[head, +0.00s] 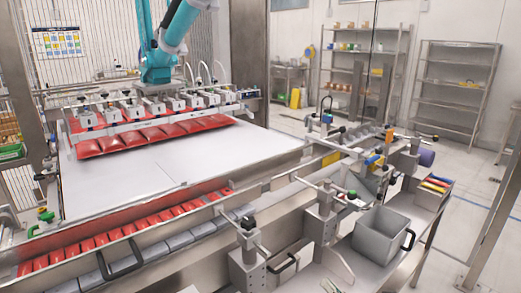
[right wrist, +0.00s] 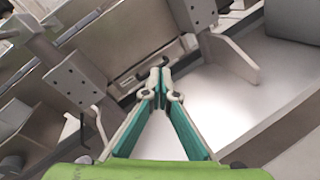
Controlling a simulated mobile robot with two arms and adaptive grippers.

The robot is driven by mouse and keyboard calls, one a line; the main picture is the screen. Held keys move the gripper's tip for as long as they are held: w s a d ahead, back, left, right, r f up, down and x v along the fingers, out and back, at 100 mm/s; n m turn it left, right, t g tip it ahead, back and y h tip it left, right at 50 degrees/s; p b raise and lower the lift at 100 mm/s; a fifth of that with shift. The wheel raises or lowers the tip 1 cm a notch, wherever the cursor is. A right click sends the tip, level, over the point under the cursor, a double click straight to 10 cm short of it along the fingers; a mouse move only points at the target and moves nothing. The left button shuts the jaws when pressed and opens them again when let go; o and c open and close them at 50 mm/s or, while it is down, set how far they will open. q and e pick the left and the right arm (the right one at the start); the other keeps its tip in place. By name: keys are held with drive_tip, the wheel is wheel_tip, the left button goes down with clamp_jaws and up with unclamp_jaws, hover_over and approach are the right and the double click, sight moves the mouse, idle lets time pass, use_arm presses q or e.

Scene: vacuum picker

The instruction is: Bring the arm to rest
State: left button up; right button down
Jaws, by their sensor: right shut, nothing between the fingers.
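My right gripper shows in the right wrist view (right wrist: 160,84), its two teal-lined fingers brought together at the tips with nothing between them. Beyond the fingertips are grey metal brackets and a bright flat metal surface (right wrist: 212,92). In the head view my right gripper is hard to make out near the bottom edge. My left gripper is in neither view.
A teal vacuum picker arm (head: 170,45) holds a row of red packs (head: 152,134) above a white surface (head: 110,185). A grey bin (head: 381,236) stands on a metal shelf at right. Metal posts and clamps (head: 322,220) stand along the machine's near side.

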drive_tip(key=s+d+f+m+g+h, duration=0.2)
drive_tip(key=s+f+m+g+h, duration=0.15)
drive_tip(key=s+m, duration=0.55)
drive_tip(key=s+d+f+m+g+h, duration=0.2)
drive_tip(key=s+d+f+m+h, duration=0.15)
drive_tip(key=m, duration=0.95)
drive_tip(key=s+a+f+m+g, duration=0.2)
drive_tip(key=s+m, duration=0.1)
drive_tip(key=s, duration=0.3)
drive_tip(key=s+a+f+m+g+y, duration=0.1)
drive_tip(key=s+f+m+g, duration=0.1)
drive_tip(key=s+m, duration=0.35)
drive_tip(key=s+a+f+m+g, duration=0.1)
drive_tip(key=s+a+m+g, duration=0.15)
drive_tip(key=s, duration=0.55)
wheel_tip(320, 180, down, 24)
drive_tip(key=s+f+n+g+p, duration=0.1)
drive_tip(key=s, duration=0.1)
drive_tip(key=s+d+f+g+p, duration=0.1)
drive_tip(key=s+d+f, duration=0.3)
drive_tip(key=s+f, duration=1.1)
drive_tip(key=shift+s+n+g, duration=0.3)
drive_tip(key=shift+s, duration=0.5)
